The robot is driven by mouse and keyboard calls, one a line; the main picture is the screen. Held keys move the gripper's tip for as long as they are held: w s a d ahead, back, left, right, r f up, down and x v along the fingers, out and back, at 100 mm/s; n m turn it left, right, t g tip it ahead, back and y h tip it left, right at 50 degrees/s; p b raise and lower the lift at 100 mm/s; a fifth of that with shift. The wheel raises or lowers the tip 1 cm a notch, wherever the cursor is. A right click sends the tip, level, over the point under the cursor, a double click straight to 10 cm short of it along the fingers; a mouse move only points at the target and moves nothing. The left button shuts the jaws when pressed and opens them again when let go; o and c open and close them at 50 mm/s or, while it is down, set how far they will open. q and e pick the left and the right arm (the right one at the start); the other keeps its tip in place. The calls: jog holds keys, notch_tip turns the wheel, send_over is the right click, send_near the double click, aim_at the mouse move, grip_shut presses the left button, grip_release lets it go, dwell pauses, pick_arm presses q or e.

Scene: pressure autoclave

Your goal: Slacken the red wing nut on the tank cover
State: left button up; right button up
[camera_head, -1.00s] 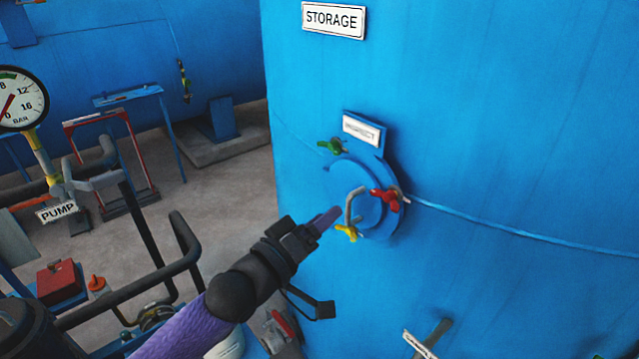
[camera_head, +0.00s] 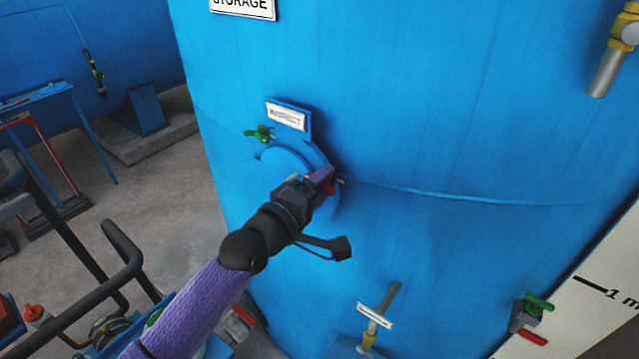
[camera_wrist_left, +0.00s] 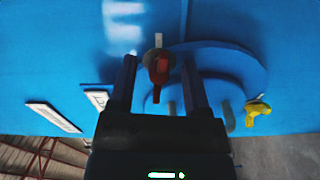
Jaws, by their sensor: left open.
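The round blue tank cover (camera_head: 277,160) sits on the side of the blue storage tank. The red wing nut (camera_wrist_left: 159,68) shows in the left wrist view between the two fingers of my left gripper (camera_wrist_left: 160,80), which is open around it. In the head view my left gripper (camera_head: 322,180) is at the cover's right side and hides most of the red wing nut (camera_head: 331,187). A green wing nut (camera_head: 258,133) is at the cover's upper left. A yellow wing nut (camera_wrist_left: 258,109) shows in the left wrist view. My right gripper is not in view.
A label plate (camera_head: 287,115) stands out just above the cover. A pipe valve (camera_head: 376,318) is below, and another with a green handle (camera_head: 538,303) is at the lower right. Black railing (camera_head: 95,270) stands at the left. The tank wall right of the cover is clear.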

pick_arm(q)
grip_shut()
jog(key=m, duration=0.4)
jog(key=shift+f+m, duration=0.1)
jog(key=shift+m, duration=0.2)
grip_release()
